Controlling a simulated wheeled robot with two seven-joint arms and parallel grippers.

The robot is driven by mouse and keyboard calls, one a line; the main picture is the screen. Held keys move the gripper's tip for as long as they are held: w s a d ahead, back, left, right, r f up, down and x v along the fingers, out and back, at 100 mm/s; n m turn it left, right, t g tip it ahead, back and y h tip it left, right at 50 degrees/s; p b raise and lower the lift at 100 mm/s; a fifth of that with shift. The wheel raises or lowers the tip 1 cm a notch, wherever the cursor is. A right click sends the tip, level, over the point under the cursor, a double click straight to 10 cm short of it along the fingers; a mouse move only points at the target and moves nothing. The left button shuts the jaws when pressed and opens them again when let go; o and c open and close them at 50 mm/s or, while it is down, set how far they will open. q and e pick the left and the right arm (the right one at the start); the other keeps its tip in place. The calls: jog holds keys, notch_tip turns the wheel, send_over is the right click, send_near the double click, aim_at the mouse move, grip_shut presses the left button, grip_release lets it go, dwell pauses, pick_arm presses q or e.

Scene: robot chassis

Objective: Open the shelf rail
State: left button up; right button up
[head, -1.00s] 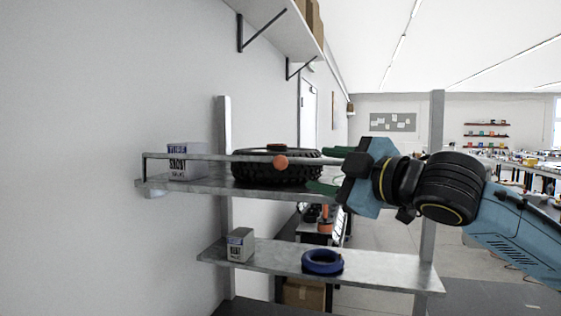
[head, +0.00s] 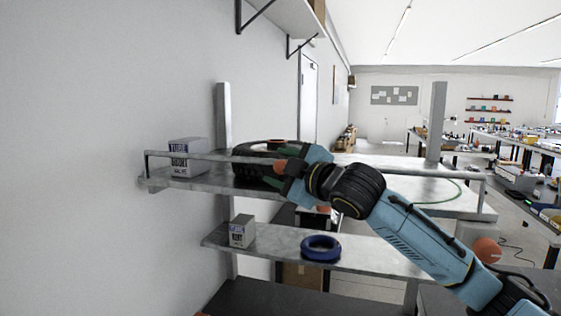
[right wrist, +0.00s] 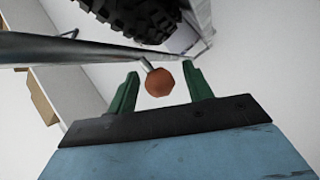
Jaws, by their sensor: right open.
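The shelf rail (head: 215,156) is a thin grey bar along the front of the upper metal shelf (head: 215,183). It is up, level above the shelf edge. An orange-red round knob (head: 281,167) sits on it. My right gripper (head: 279,168) is at the knob, with its green fingers open. In the right wrist view the knob (right wrist: 159,82) is between the two fingers of the right gripper (right wrist: 160,74), with gaps on both sides. The rail (right wrist: 70,48) runs just beyond the fingertips. My left gripper is not in view.
A black tyre (head: 250,152) lies on the upper shelf behind the rail, with a labelled box (head: 188,158) to its left. The lower shelf holds a small box (head: 242,231) and a blue ring (head: 321,248). A white wall (head: 100,160) is close on the left.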

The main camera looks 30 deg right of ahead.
jog(key=shift+w, duration=0.1)
grip_shut()
dwell(0.3)
